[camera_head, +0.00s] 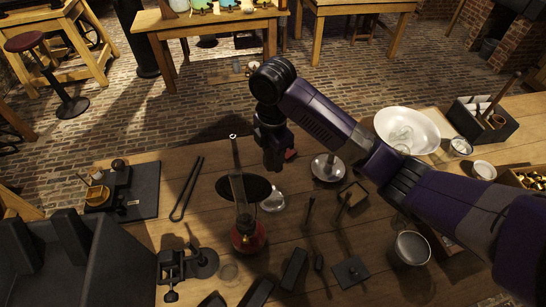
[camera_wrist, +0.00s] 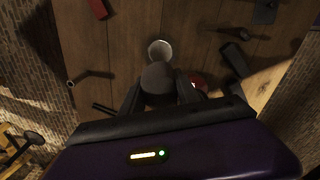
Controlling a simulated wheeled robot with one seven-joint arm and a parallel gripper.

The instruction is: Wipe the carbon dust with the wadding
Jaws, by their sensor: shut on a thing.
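My gripper (camera_head: 273,160) hangs pointing down above the table, just behind and right of a black disc on a stand. In the wrist view my gripper (camera_wrist: 158,95) is shut on a dark grey rounded lump (camera_wrist: 158,76). The lump may be the wadding; its face is in shadow and its material is hard to tell. In the head view the lump cannot be made out against the dark jaws. I cannot make out the carbon dust for certain in either view.
A small shiny dish (camera_head: 273,202) and a round metal stand (camera_head: 327,168) are close by. Black tongs (camera_head: 187,188) lie left. A white basin (camera_head: 407,128) is at right. Bare wood (camera_head: 220,160) shows left of my gripper.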

